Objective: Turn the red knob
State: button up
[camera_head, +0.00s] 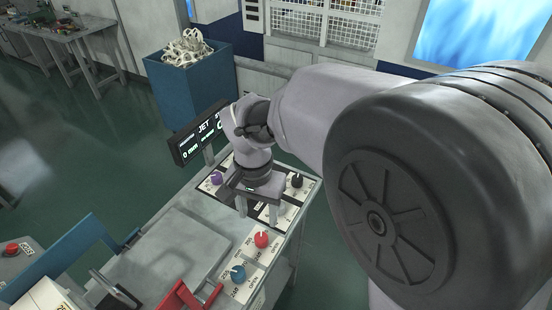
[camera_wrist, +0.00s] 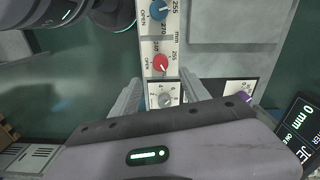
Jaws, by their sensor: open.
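The red knob (camera_head: 261,239) sits on a white dial plate on the machine's top, at the near side of my gripper in the head view. It also shows in the wrist view (camera_wrist: 161,62), above the fingertips in the picture, with a white pointer line. My gripper (camera_head: 257,208) is open and points down over the panel. In the wrist view its two fingers (camera_wrist: 160,95) stand apart, with a small grey knob (camera_wrist: 165,100) showing between them. The red knob is outside the fingers, and nothing is held.
The blue knob (camera_head: 238,273) is beside the red one. The purple knob (camera_head: 216,178) and black knob (camera_head: 296,180) are on the panel's far part. A display (camera_head: 200,132) stands behind them. A blue bin (camera_head: 190,85) holds pale parts. A red handle (camera_head: 190,297) is at the front.

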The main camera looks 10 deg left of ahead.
aim_at(261, 237)
jog(key=f+b, duration=0.1)
jog(key=f, duration=0.2)
jog(key=f+b, duration=0.1)
jog(key=f, duration=0.3)
jog(key=f+b, duration=0.1)
jog(key=f, duration=0.3)
jog(key=shift+w+f, duration=0.25)
grip_shut()
